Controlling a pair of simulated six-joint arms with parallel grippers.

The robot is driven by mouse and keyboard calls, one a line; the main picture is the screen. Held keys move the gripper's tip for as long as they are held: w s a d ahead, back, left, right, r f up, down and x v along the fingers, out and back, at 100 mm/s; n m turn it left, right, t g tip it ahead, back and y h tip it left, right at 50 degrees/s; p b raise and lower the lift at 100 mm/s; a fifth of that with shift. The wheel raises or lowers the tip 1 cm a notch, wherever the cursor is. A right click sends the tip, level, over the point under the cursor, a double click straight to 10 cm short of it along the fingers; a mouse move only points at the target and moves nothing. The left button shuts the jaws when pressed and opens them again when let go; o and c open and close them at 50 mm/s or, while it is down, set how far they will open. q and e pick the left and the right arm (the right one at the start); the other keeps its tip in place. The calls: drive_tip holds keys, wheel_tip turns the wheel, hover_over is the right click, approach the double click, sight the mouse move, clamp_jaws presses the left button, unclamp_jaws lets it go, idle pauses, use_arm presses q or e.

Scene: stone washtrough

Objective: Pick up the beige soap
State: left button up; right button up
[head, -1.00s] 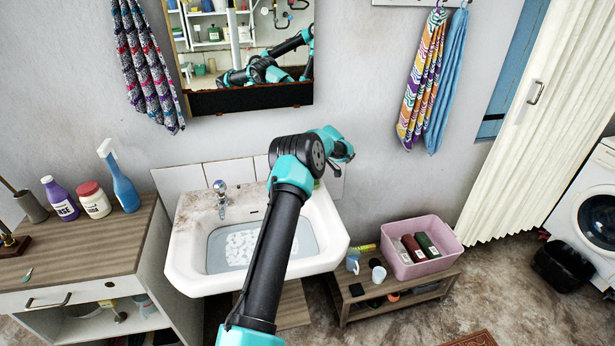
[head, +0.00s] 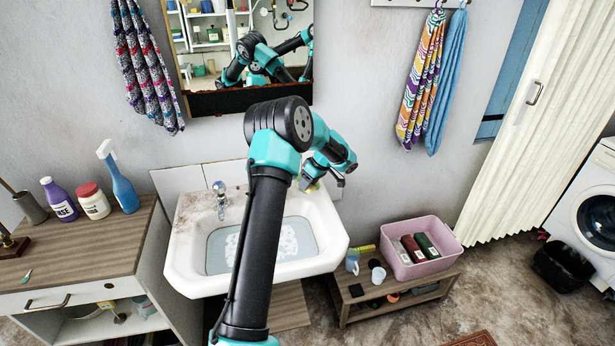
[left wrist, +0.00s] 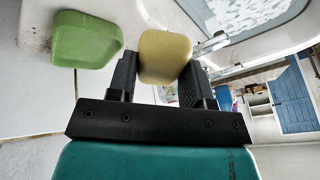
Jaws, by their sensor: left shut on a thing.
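The beige soap (left wrist: 164,56) sits between the two fingers of my left gripper (left wrist: 160,68) in the left wrist view. The gripper is shut on it. A green soap dish (left wrist: 85,40) lies to the left of the soap in that view, apart from it, and looks empty. In the head view my left gripper (head: 326,180) is over the right back corner of the white sink (head: 178,262); the soap is too small to make out clearly there. My right gripper is not in view.
The sink holds water with white foam and has a tap (head: 221,196) at the back. A mirror (head: 250,98) hangs above. Bottles stand on the wooden cabinet (head: 90,240) at left. A pink tub (head: 425,268) and cups stand on a low bench at right.

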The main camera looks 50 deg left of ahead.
use_arm(q)
drive_tip(key=shift+s+d+r, duration=0.15)
drive_tip(key=shift+s+d, duration=0.85)
drive_tip(key=shift+d, duration=0.1)
drive_tip(key=shift+s+d+r, duration=0.1)
drive_tip(key=shift+s+d, duration=0.85)
drive_tip(key=shift+d, duration=0.15)
drive_tip(key=m+t, duration=0.1)
drive_tip(key=r+m+t, duration=0.1)
drive_tip(key=m+t+h, duration=0.1)
drive_tip(key=t, duration=0.1)
drive_tip(key=shift+s+r, duration=0.2)
drive_tip(key=shift+r, duration=0.1)
drive_tip(key=shift+a, duration=0.1)
drive_tip(key=w+a, duration=0.3)
drive_tip(key=a, duration=0.1)
drive_tip(key=w+a+f, duration=0.1)
drive_tip(key=w+a, duration=0.6)
drive_tip(key=shift+w+a+f, duration=0.1)
drive_tip(key=shift+a+f, duration=0.1)
drive_tip(key=shift+a, duration=0.1)
